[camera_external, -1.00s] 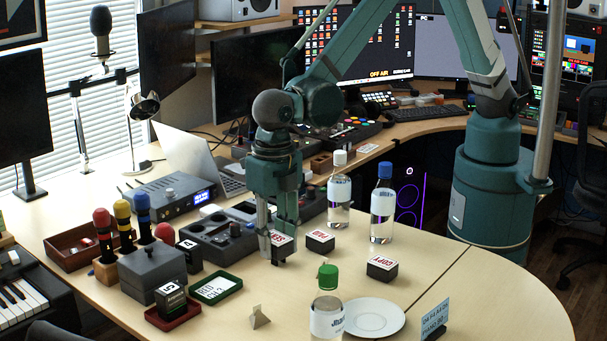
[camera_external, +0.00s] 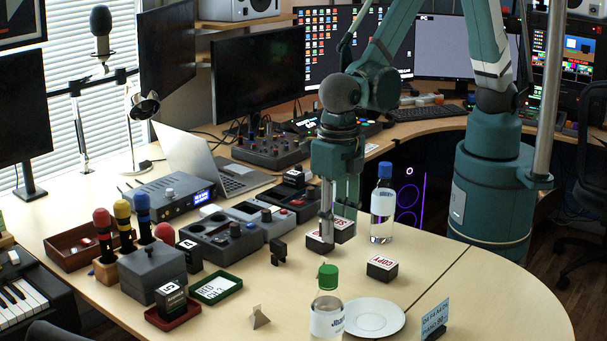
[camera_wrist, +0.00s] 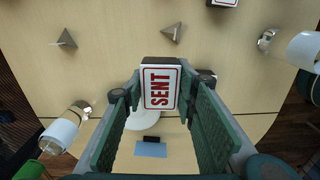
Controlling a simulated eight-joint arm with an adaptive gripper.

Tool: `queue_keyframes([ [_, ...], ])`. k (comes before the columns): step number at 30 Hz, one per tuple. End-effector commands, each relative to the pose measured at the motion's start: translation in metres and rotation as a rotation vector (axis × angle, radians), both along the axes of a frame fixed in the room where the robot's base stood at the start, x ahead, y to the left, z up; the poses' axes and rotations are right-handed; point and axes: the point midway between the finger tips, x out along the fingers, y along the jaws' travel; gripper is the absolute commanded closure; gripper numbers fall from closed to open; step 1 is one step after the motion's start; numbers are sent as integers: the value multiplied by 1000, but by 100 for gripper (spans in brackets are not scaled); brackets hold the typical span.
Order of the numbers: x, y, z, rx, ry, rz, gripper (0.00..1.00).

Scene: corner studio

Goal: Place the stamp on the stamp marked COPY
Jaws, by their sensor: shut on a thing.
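My gripper (camera_external: 340,215) is shut on a black stamp with a white top marked SENT in red (camera_external: 343,228). In the wrist view my gripper (camera_wrist: 160,95) has the SENT stamp (camera_wrist: 160,88) between its fingertips. The stamp marked COPY (camera_external: 382,267) lies on the table to the right of and nearer than my gripper. Another stamp (camera_external: 318,243) is partly hidden behind my finger.
A bottle with a green cap (camera_external: 328,308) and a white plate (camera_external: 374,318) stand in front. A bottle with a blue cap (camera_external: 383,205) stands behind the COPY stamp. A small black thing (camera_external: 278,251) stands to the left. A blue card (camera_external: 434,318) stands right of the plate.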

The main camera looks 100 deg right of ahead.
Motion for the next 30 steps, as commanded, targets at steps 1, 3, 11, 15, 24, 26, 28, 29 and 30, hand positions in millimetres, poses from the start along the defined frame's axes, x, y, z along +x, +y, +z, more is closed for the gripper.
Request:
queue_keyframes([
  [1,-15,-2,4,0,0,8,84],
  [3,-35,-5,7,0,0,16,84],
  [11,-93,-18,15,0,0,38,84],
  [15,-111,-23,17,0,0,47,84],
  [24,-121,-26,18,0,0,50,84],
  [26,-121,-26,18,0,0,50,84],
  [28,-121,-26,18,0,0,50,84],
  [29,-121,-26,18,0,0,50,84],
  [30,-121,-26,18,0,0,50,84],
])
